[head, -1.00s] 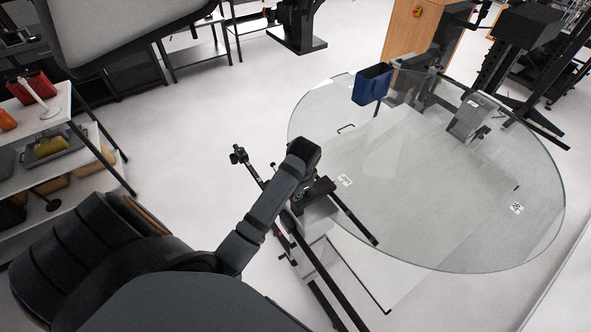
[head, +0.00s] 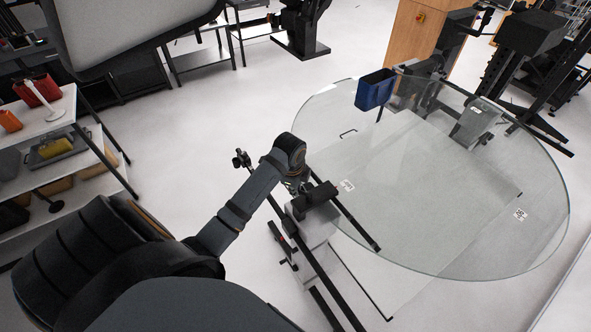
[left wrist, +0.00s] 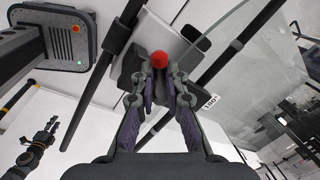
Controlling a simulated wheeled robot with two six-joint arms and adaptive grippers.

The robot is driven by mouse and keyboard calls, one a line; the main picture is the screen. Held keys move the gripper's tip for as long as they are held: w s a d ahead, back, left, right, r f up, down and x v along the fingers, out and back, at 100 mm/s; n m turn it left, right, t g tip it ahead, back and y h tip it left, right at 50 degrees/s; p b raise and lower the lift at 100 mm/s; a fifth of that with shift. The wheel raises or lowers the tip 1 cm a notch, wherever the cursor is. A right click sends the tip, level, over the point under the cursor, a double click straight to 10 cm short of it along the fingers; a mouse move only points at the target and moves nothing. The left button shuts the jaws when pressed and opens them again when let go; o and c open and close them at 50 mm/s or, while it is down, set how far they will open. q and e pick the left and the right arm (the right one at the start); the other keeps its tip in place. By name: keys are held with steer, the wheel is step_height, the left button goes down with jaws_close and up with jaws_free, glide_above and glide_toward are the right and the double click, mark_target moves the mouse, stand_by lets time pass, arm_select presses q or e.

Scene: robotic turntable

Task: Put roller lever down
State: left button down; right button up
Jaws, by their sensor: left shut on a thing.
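My left gripper (left wrist: 160,75) shows in the left wrist view with its two fingers closed in on a red rounded tip (left wrist: 159,59), which I take to be the end of the roller lever. In the head view my left gripper (head: 297,186) is small, below the wrist, at a black part (head: 316,195) on top of the grey stand beside the turntable. The lever's exact angle and the finger contact are hard to make out there.
The round glass turntable (head: 450,225) fills the right side, with a blue bin (head: 375,90) at its far edge. A long black bar (head: 358,226) reaches from the stand under the glass. A shelf (head: 60,120) stands at the left. Open floor lies between.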

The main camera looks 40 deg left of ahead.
arm_select(q)
steer(key=shift+w+a+r+m+h, duration=0.1)
steer(key=shift+w+m+h, duration=0.3)
steer(key=shift+m, duration=0.9)
steer(key=shift+w+d+r+m+h, duration=0.1)
steer(key=shift+w+m, duration=0.55)
steer(key=shift+m, duration=0.65)
steer(key=shift+w+a+m+h, duration=0.15)
steer(key=shift+w+m, duration=0.4)
steer(key=shift+m, duration=0.75)
steer(key=c, duration=1.5)
jaws_free()
steer(key=shift+o, duration=0.6)
steer(key=shift+f, duration=0.1)
steer(key=v, duration=1.2)
steer(key=shift+f, duration=0.1)
